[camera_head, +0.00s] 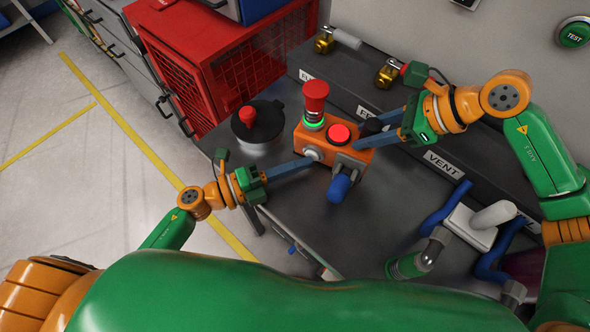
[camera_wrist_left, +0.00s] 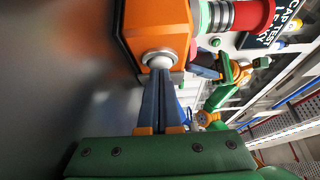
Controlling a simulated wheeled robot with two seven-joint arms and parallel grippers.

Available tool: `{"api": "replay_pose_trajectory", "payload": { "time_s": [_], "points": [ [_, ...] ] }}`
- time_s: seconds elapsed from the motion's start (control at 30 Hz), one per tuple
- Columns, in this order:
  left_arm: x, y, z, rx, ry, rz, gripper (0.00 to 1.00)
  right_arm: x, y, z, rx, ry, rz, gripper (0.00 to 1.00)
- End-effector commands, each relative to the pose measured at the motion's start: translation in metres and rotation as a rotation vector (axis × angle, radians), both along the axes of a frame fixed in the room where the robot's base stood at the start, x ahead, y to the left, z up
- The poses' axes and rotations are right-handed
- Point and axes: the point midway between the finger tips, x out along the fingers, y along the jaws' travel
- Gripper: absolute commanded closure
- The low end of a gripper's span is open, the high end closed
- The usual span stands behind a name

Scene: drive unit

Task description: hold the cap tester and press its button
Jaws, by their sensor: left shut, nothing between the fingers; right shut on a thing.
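The cap tester (camera_head: 330,151) is an orange box on the dark bench, with a red cap (camera_head: 315,95) standing over a lit green ring. A round red dome (camera_head: 339,134) sits on its top. A pale round button (camera_head: 312,153) is on its left side. My left gripper (camera_head: 309,160) is shut and empty, its fingertips at this button. In the left wrist view, the closed fingers (camera_wrist_left: 159,78) meet the pale button (camera_wrist_left: 159,58) on the orange side; contact pressure cannot be told. My right gripper (camera_head: 368,133) is shut on the tester at its right end, around a dark part.
A dark round pot with a red knob (camera_head: 248,118) stands left of the tester. A red mesh cabinet (camera_head: 240,65) is behind it. Brass fittings (camera_head: 388,73) lie at the back. Blue pipes (camera_head: 445,207) and a white block (camera_head: 470,227) are at the right, near the VENT label (camera_head: 443,164).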

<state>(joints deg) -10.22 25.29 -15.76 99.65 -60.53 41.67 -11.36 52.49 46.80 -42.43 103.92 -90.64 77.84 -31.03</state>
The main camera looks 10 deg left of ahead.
Motion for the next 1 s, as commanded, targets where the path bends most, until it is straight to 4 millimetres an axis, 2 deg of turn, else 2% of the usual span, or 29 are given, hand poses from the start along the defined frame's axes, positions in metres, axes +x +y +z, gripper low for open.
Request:
{"api": "replay_pose_trajectory", "payload": {
  "time_s": [0.43, 0.57, 0.67, 0.8, 1.0],
  "points": [
    [-0.002, 0.0, 0.001, -0.005, -0.002, 0.002, 1.0, -0.004, 0.004, -0.001, 0.007, 0.012, 0.015, 1.0],
    [-0.02, 0.004, 0.0, -0.002, 0.001, 0.001, 1.0, -0.004, 0.004, -0.001, 0.006, 0.012, 0.014, 1.0],
    [-0.043, 0.01, 0.0, 0.0, 0.004, 0.0, 1.0, -0.004, 0.004, -0.002, 0.006, 0.011, 0.012, 1.0],
    [-0.06, 0.042, -0.001, 0.003, 0.005, 0.002, 1.0, -0.004, 0.003, -0.002, 0.005, 0.01, 0.012, 1.0],
    [-0.081, 0.078, -0.001, 0.003, 0.002, 0.002, 1.0, -0.003, 0.003, -0.001, 0.003, 0.009, 0.011, 1.0]
  ]
}}
